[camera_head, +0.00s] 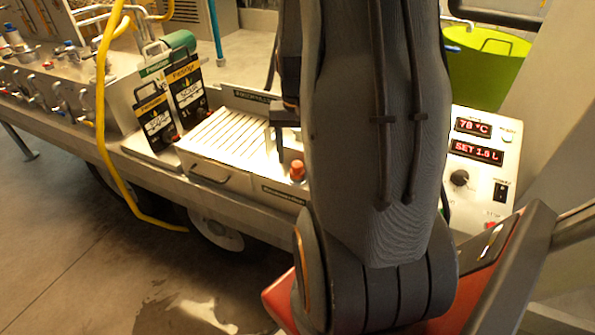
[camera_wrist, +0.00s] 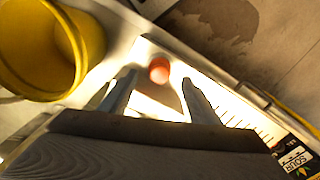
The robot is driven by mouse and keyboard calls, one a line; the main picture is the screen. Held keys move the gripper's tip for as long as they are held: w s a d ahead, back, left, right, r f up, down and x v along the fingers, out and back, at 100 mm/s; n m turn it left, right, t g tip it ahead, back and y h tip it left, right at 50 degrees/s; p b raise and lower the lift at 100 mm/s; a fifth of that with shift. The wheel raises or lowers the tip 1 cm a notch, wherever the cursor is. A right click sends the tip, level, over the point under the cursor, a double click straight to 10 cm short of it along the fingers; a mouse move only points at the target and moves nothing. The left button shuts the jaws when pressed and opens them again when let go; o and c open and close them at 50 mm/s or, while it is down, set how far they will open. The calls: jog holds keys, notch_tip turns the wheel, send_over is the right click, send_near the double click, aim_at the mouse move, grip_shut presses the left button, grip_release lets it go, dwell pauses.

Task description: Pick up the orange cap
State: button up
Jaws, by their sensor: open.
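The orange cap (camera_head: 297,170) stands upright near the front right corner of the light metal top, just left of my arm. In the wrist view the orange cap (camera_wrist: 159,70) lies ahead of the gap between my fingertips. My gripper (camera_wrist: 158,82) is open and empty, with one finger to either side of the cap's line. In the head view my gripper (camera_head: 281,143) points down above and a little behind the cap, partly hidden by my arm. I cannot tell the exact height gap between them.
A slatted tray (camera_head: 222,137) lies left of the cap, with dark labelled packs (camera_head: 186,91) beyond. A control box (camera_head: 482,155) with red displays stands right of my arm. A yellow-green bucket (camera_head: 490,75) is behind it. A yellow hose (camera_head: 103,120) hangs at left.

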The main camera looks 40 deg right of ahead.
aim_at(297, 164)
jog(key=shift+s+f+p, duration=0.15)
jog(key=shift+f+p, duration=0.5)
jog(key=shift+f, duration=1.5)
jog(key=c, duration=1.2)
